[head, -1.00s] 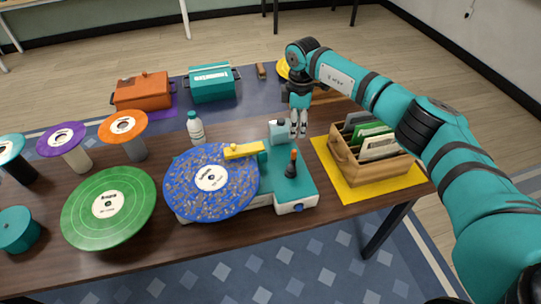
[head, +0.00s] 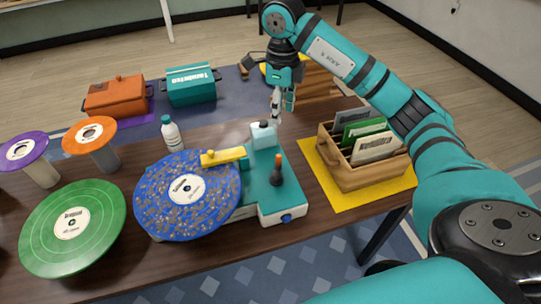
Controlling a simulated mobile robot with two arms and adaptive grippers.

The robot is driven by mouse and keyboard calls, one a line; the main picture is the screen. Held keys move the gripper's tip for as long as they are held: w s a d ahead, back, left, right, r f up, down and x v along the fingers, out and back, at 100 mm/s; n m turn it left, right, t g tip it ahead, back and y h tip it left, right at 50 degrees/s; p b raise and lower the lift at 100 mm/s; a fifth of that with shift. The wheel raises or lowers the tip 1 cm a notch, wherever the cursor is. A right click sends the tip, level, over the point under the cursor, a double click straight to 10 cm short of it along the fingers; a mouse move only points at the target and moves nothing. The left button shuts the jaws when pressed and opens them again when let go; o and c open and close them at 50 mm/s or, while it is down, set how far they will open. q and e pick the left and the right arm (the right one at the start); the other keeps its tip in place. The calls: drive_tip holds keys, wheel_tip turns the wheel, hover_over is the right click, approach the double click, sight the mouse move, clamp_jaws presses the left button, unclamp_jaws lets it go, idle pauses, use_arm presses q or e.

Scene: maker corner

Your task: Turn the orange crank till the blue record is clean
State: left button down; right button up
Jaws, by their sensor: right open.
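The blue record (head: 160,207) lies on the teal and white record machine and is speckled with brownish-grey spots. A yellow bar (head: 222,156) reaches over its far edge. The orange crank (head: 278,161) stands upright on the machine's right part, an orange tip above a dark handle. My right gripper (head: 281,108) points down, open and empty, behind the crank and above the back of the machine, apart from both. My left gripper is not in view.
A wooden crate of sleeves (head: 352,180) stands on a yellow mat right of the machine. A small light-blue bottle (head: 264,136) is close below my right gripper. A green record (head: 95,237), white bottle (head: 172,134) and teal box (head: 191,86) stand left and behind.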

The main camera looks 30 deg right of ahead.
sight(279, 155)
wheel_tip(279, 155, down, 17)
drive_tip(key=shift+s+f+p, duration=0.1)
drive_tip(key=shift+p, duration=0.75)
clamp_jaws()
